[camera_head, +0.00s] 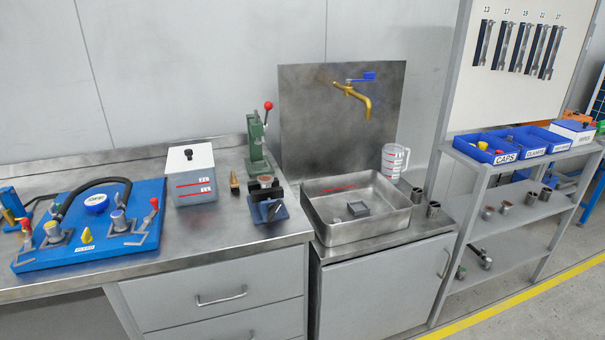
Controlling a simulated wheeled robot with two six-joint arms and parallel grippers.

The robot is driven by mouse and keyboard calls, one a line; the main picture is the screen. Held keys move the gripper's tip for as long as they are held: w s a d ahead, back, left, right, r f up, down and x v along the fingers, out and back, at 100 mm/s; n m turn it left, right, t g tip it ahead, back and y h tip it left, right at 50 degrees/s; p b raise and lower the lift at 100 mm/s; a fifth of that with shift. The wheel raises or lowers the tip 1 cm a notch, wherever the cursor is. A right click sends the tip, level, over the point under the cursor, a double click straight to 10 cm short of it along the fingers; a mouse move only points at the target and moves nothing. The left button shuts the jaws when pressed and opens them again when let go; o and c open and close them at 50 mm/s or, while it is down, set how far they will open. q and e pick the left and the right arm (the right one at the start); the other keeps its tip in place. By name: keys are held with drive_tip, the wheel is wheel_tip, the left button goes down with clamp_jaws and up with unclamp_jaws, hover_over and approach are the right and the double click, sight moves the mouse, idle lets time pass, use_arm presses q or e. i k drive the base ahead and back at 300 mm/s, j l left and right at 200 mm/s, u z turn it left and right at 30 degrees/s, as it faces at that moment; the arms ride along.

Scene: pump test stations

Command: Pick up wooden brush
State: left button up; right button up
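A small brown upright object, which looks like the wooden brush (234,184), stands on the steel worktop. It is between the white lidded box (191,175) on its left and the green press (257,147) on its right. It is small in the picture, so its bristles cannot be made out clearly. Neither of my grippers shows in the head view.
A blue test board (95,250) with a hose and red-knobbed clamps lies at the left. A blue vise-like fixture (268,210) stands right of the brush. A steel sink (345,232), brass tap (352,95), measuring jug (393,162) and shelf rack (520,170) are farther right.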

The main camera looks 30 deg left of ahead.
sight(233, 183)
drive_tip(key=u, duration=1.35)
drive_tip(key=i+l, duration=0.1)
drive_tip(key=l, duration=0.15)
